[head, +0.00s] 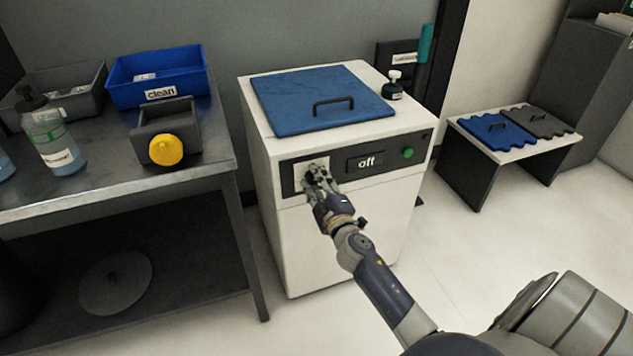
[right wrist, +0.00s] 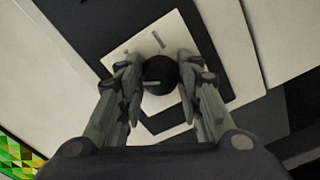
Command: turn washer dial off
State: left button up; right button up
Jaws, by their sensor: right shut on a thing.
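The washer (head: 335,235) is a white box with a blue lid (head: 315,100) and a dark front panel. Its display (head: 367,162) reads "off". The dial is a round black knob (right wrist: 160,74) on a white square plate (right wrist: 190,40) in the right wrist view. In the head view my right gripper (head: 318,178) is at the panel's left end and hides the dial. In the right wrist view my right gripper (right wrist: 160,82) has one finger on each side of the knob, shut on it. My left gripper is not in view.
A green button (head: 408,153) sits right of the display. A small dark bottle (head: 393,86) stands on the washer top. A metal table (head: 110,185) at the left holds bins and bottles. A low bench (head: 515,150) with two lids stands at the right. The floor in front is clear.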

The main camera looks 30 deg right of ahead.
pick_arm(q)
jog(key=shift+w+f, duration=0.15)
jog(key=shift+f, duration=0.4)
pick_arm(e)
jog(key=n, duration=0.5)
jog(key=shift+n, duration=0.3)
jog(key=o, duration=1.1)
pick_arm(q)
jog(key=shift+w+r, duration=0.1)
